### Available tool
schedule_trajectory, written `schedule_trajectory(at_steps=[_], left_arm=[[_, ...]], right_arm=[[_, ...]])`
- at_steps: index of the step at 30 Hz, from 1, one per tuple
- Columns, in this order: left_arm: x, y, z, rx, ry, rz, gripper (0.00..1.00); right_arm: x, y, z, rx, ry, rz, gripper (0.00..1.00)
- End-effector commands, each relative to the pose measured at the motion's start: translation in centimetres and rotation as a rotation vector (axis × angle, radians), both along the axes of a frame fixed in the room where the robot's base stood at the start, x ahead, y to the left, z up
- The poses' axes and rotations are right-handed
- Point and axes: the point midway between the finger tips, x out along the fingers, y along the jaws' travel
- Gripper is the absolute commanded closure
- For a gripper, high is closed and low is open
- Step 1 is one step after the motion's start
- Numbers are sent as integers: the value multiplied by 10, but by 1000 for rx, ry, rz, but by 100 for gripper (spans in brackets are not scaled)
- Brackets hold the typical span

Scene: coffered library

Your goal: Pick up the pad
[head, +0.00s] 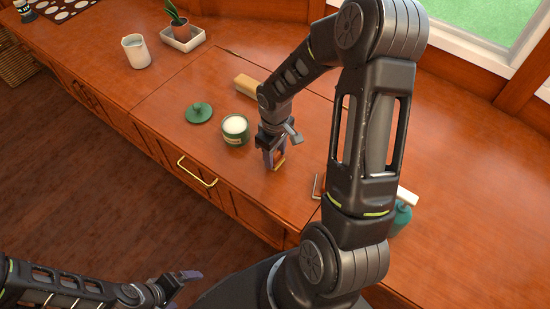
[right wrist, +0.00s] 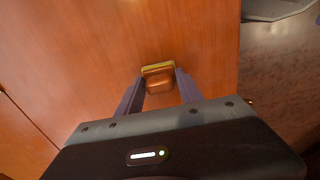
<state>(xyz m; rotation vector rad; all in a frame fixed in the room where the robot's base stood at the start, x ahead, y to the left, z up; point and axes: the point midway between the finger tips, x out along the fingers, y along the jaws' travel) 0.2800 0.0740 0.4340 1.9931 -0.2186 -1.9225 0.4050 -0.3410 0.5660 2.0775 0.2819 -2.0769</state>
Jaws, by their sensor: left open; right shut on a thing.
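The pad (right wrist: 158,82) is a small brown block with a yellow layer along its far edge. In the right wrist view it sits between the two fingers of my right gripper (right wrist: 159,78), which is shut on it. In the head view my right gripper (head: 273,158) points down at the wooden counter, and only a yellowish edge of the pad (head: 280,163) shows beside the fingers. I cannot tell whether the pad touches the counter. My left gripper (head: 178,284) is open and empty at the lower left, over the floor.
A wooden block (head: 248,86) lies behind. A white cup (head: 136,52) and potted plant (head: 178,25) are farther back. A teal bottle (head: 402,217) stands right, partly behind my arm.

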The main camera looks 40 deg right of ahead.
Motion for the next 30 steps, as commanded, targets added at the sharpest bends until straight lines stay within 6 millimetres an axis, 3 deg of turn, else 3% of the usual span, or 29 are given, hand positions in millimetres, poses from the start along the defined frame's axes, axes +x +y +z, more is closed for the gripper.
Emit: schedule_trajectory(at_steps=[13, 23, 30], left_arm=[[0, 0, 0, 0, 0, 0, 6], [0, 0, 2, 0, 0, 0, 6], [0, 0, 11, 0, 0, 0, 6]], right_arm=[[0, 0, 0, 0, 0, 0, 97], [0, 0, 6, 0, 0, -1, 98], [1, 0, 42, -1, -4, 0, 98]])
